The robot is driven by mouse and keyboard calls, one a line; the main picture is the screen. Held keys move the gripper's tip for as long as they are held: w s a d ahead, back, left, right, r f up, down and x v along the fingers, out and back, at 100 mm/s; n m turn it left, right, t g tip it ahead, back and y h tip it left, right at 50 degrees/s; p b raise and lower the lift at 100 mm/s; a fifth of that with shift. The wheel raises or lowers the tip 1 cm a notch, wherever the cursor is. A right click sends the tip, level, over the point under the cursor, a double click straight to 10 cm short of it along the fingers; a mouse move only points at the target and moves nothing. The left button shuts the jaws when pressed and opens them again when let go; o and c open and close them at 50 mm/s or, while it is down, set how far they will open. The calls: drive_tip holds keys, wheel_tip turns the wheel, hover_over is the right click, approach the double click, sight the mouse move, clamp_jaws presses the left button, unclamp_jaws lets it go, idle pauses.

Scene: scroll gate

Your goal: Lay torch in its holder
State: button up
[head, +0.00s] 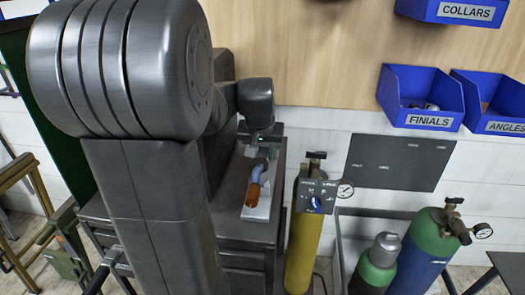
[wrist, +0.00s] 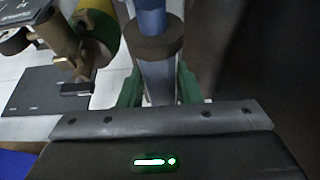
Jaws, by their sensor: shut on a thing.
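The torch (head: 254,190) shows in the head view with an orange-brown end and a blue-grey body, over the bench beside my arm. In the wrist view its blue-grey shaft (wrist: 152,18) with a dark collar passes between the green fingers of my gripper (wrist: 158,88). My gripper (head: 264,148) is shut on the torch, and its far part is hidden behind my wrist. A pale grey plate (head: 263,210), perhaps the holder, lies on the bench under the torch's orange end. I cannot tell whether the torch touches it.
The dark bench (head: 232,231) has drawers. A yellow gas cylinder (head: 304,235) with a gauge stands close to its right. Green-topped cylinders (head: 428,235) stand further right. Blue bins (head: 420,98) hang on the wall above. A green-and-tan frame (head: 65,245) is at lower left.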

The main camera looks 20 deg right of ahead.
drive_tip(key=shift+f, duration=0.1)
drive_tip(key=shift+f+b, duration=1)
drive_tip(key=shift+f, duration=0.2)
drive_tip(key=shift+f+b, duration=0.5)
drive_tip(key=shift+f, duration=0.3)
idle(0.4)
drive_tip(key=o, duration=1.2)
drive_tip(key=v, duration=1.3)
drive_tip(key=shift+s+r+p, duration=0.15)
drive_tip(key=shift+r+p, duration=0.25)
drive_tip(key=shift+f, duration=0.15)
